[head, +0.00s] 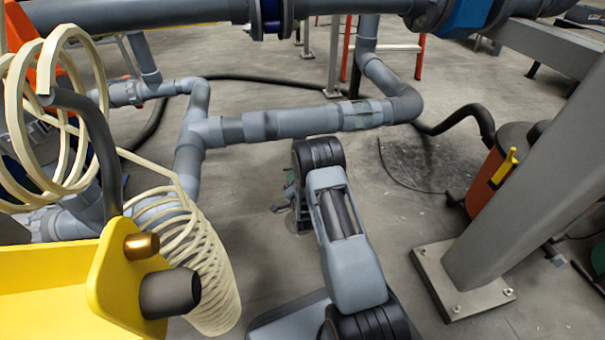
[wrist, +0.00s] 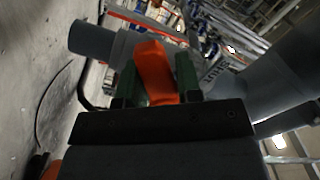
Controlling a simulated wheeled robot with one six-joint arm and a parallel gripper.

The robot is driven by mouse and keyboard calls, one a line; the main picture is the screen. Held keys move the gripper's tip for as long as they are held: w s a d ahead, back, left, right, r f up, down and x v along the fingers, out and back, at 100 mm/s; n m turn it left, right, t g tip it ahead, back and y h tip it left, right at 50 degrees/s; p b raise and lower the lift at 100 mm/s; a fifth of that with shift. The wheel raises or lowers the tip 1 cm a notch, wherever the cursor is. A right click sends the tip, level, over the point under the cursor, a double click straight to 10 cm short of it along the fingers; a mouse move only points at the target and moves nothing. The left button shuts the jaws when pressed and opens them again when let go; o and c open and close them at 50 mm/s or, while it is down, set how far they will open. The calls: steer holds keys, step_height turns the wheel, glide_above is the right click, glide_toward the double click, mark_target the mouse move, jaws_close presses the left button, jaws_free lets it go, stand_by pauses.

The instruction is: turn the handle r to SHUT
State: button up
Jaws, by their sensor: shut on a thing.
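The handle r appears as an orange lever (wrist: 152,68) in the wrist view, with a grey pipe behind it. My gripper (wrist: 160,76) has its two dark green fingers on either side of the lever and is shut on it. The lever's far end and the valve body are not clear to see. In the head view my arm stands in the middle, in front of the grey pipe run. Its link hides most of the gripper there, and I cannot make out the lever.
A horizontal grey pipe (head: 290,123) runs just beyond my arm. A cream coiled hose (head: 205,265) and a yellow housing (head: 60,285) stand at the left. A thick grey post (head: 525,180) and an orange container (head: 488,180) stand at the right. Bare floor lies between.

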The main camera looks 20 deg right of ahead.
steer(key=m, duration=0.1)
steer(key=r+m, duration=0.1)
steer(key=m, duration=0.1)
steer(key=shift+w+a+r+m, duration=0.1)
steer(key=shift+a+r+m, duration=0.1)
steer(key=shift+a+m, duration=0.1)
steer(key=m, duration=0.2)
steer(key=r+m, duration=0.1)
steer(key=m, duration=0.1)
steer(key=shift+r, duration=0.2)
steer(key=o, duration=1.3)
steer(key=shift+f, duration=0.1)
steer(key=shift+a, duration=0.1)
steer(key=s, duration=0.3)
steer(key=s+a, duration=0.1)
steer(key=s, duration=0.3)
steer(key=shift+a, duration=0.15)
